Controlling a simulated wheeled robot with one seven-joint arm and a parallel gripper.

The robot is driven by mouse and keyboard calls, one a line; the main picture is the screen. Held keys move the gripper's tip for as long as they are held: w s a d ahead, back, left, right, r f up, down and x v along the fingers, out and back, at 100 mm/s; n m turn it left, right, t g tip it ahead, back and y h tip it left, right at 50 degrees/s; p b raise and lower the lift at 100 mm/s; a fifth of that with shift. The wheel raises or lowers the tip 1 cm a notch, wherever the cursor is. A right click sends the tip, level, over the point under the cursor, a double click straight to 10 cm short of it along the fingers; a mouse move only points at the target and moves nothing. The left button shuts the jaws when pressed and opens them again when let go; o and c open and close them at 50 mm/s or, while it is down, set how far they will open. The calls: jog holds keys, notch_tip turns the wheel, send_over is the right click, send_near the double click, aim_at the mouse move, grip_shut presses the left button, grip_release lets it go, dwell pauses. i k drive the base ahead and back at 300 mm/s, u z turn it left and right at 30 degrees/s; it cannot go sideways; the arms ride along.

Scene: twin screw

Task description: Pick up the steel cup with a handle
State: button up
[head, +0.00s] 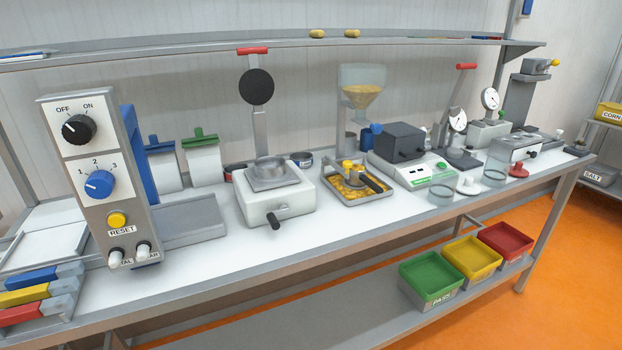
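A steel tray (345,198) of yellow pellets sits in the middle of the bench. In it lies a small grey cup-like piece (356,178) with a dark handle (374,184) pointing to the lower right; it looks like the steel cup with a handle, but it is small and I cannot be sure. A yellow knob (347,165) shows right beside it. My gripper is not in view.
A white box press (277,199) with a steel top stands left of the tray. A green-fronted white scale (426,177) and a dark box (398,142) stand right. A hopper (362,90) rises behind. The bench front (200,280) is clear.

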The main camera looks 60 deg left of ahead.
aim_at(358, 177)
jog(key=u, duration=0.7)
jog(key=i, duration=1.25)
jog(key=u, duration=0.45)
